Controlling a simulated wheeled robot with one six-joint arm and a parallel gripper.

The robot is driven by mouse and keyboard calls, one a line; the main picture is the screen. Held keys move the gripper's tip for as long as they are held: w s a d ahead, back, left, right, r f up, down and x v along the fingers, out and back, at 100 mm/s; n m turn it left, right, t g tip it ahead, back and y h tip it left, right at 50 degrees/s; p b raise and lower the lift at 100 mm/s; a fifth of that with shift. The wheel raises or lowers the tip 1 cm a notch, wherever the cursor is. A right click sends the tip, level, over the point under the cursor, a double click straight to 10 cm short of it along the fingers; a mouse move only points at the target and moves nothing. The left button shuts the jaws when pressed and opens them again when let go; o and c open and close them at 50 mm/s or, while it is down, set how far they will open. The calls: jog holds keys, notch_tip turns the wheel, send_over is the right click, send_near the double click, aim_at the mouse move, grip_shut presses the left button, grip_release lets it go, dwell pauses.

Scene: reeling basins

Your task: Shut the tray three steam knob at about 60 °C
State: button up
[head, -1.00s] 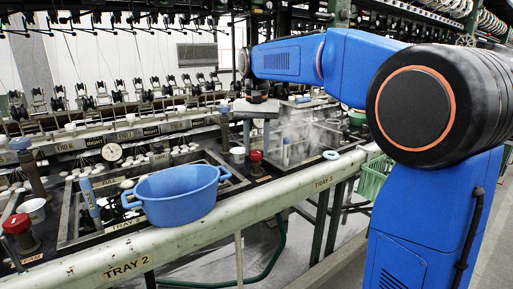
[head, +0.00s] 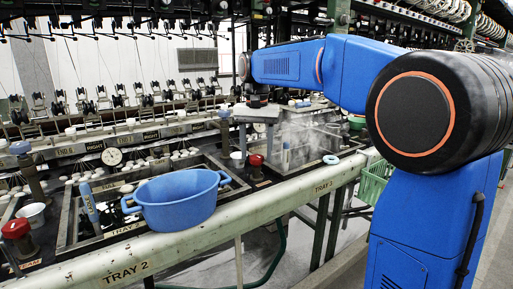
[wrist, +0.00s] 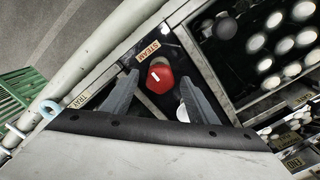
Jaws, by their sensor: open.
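The red steam knob by the Tray 3 label stands upright in the head view (head: 256,160), with a white mark on its top in the wrist view (wrist: 160,76). A STEAM label (wrist: 147,51) lies beside it. My gripper (head: 257,147) points down just above this knob, open, with one grey finger on each side of it and nothing held. Pale steam (head: 312,137) hangs over the tray three basin behind. A round dial (head: 112,156) stands farther left; its reading is too small to tell.
A second red knob (head: 17,227) stands at the far left. A blue tub (head: 180,200) sits on the front rail (head: 225,222). A light-blue ring (head: 331,159) lies on the rail to the right, near a green crate (head: 374,183). A white cup (head: 237,158) stands close by the near knob.

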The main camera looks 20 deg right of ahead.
aim_at(257, 156)
notch_tip(257, 156, up, 17)
jog(key=shift+r, duration=0.2)
dwell(0.4)
dwell(0.4)
jog(key=s+d+f+n+t, duration=0.2)
jog(key=s+d+f, duration=0.1)
jog(key=s+f, duration=1.3)
jog(key=s+d+f+n+t, duration=0.2)
jog(key=s+d+f+n, duration=0.1)
jog(key=s+f, duration=1.3)
notch_tip(257, 156, down, 2)
jog(key=shift+s+d+f+n+t, duration=0.15)
jog(key=shift+s+d+n+t, duration=0.05)
jog(key=shift+s+n+t, duration=0.1)
